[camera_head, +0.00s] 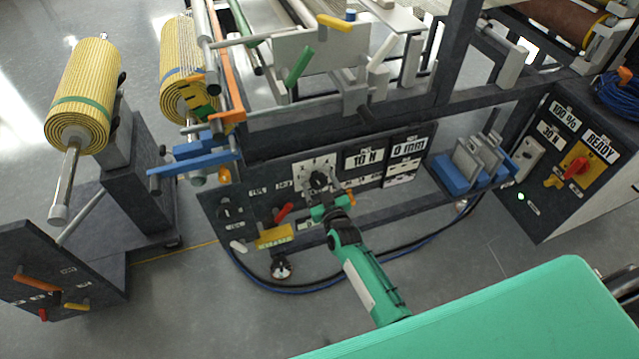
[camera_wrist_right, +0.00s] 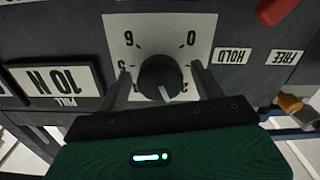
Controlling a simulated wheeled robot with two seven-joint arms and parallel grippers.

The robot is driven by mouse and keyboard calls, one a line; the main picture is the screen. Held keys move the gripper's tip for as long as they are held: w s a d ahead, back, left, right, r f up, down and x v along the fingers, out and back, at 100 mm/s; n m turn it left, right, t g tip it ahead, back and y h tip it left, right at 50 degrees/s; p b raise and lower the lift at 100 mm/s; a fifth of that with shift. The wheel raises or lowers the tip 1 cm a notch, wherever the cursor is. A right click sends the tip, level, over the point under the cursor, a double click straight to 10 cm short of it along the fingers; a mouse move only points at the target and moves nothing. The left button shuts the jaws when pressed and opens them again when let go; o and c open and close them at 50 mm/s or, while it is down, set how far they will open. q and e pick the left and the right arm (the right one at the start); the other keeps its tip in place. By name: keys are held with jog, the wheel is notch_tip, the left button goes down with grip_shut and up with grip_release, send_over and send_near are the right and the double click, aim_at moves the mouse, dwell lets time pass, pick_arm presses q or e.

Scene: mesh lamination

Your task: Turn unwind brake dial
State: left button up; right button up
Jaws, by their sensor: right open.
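The unwind brake dial (camera_head: 319,180) is a dark round knob on a white scale plate on the front panel of the machine. In the right wrist view the dial (camera_wrist_right: 160,73) shows near the middle, and the plate's numbers appear upside down. A pale pointer line on the knob points down and slightly right in that view; the lower numbers are partly hidden. My right gripper (camera_head: 323,187) is open at the dial. In the right wrist view its fingers (camera_wrist_right: 160,78) stand on either side of the knob, with small gaps visible. My left gripper is not in view.
A red lever (camera_head: 284,212) and a yellow block (camera_head: 274,236) are left of the dial. A "10 N" label (camera_head: 366,160) is to its right. Blue holders (camera_head: 195,155) jut out at upper left. A dark cable (camera_head: 300,290) runs along the floor below.

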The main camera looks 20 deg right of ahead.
jog(key=shift+w, duration=0.2)
jog(key=c, duration=0.9)
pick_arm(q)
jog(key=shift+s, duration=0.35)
pick_arm(e)
jog(key=shift+c, duration=0.5)
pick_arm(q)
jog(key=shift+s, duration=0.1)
pick_arm(e)
jog(key=shift+m, duration=0.3)
